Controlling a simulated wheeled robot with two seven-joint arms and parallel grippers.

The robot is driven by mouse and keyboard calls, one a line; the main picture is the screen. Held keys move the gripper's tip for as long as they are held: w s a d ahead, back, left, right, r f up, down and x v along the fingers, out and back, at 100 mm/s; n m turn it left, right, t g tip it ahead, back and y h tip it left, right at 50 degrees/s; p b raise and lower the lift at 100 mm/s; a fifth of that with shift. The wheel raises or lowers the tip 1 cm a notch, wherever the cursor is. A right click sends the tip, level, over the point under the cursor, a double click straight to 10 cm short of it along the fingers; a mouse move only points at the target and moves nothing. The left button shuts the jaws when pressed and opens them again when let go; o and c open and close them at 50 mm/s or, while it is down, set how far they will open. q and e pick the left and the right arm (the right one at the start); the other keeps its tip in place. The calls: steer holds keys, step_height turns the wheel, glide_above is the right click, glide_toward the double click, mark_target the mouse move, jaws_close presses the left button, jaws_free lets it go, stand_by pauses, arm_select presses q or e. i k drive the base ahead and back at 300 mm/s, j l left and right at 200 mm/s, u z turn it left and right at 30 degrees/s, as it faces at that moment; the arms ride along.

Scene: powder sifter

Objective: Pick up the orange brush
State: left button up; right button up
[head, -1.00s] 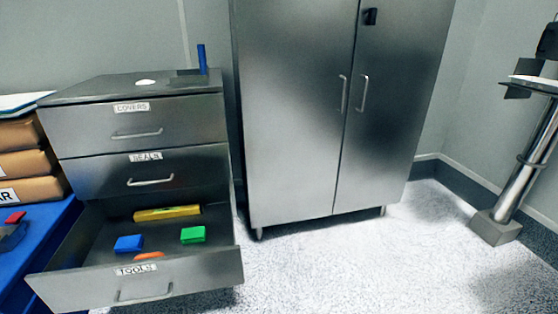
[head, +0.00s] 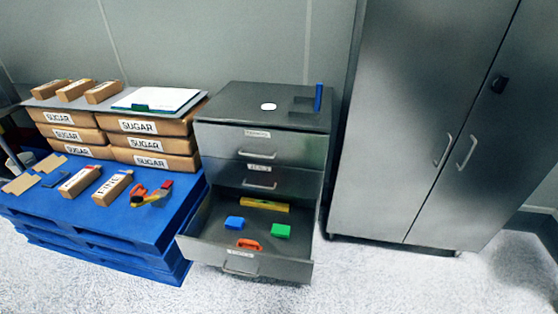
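A small orange object (head: 249,244), which looks like the orange brush, lies near the front of the open bottom drawer (head: 210,247) of the grey cabinet. A blue block-like item (head: 234,223) lies behind it to the left, a green one (head: 281,231) to its right, and a yellow bar-shaped item (head: 264,205) farther back. The front wall of the drawer rises close in front of the orange object. Neither of my grippers shows in the head view.
A blue pallet (head: 130,235) stands left of the drawer, with sugar boxes (head: 140,126), cartons and a group of orange, yellow and red items (head: 150,194) on it. A tall metal cabinet (head: 420,120) stands to the right. The speckled floor in front is clear.

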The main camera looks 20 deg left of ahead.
mark_target(249, 246)
steer(key=u, duration=1.05)
